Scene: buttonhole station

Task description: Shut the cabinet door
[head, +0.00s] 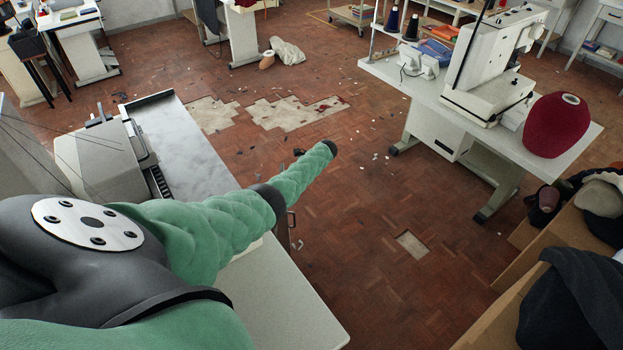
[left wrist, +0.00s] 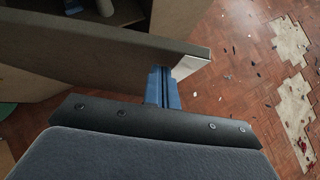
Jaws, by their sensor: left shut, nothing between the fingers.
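In the head view my green-sleeved left arm hides most of the door, and a small handle (head: 291,219) shows just below the sleeve. My right gripper is not in view.
A pale worktop (head: 285,305) lies below my left arm. A white table (head: 385,72) with a sewing machine (head: 492,65) and a dark red form (head: 557,124) stands at right. Wooden bins with dark cloth (head: 575,300) are at lower right. The brown floor between is mostly free, with small scraps.

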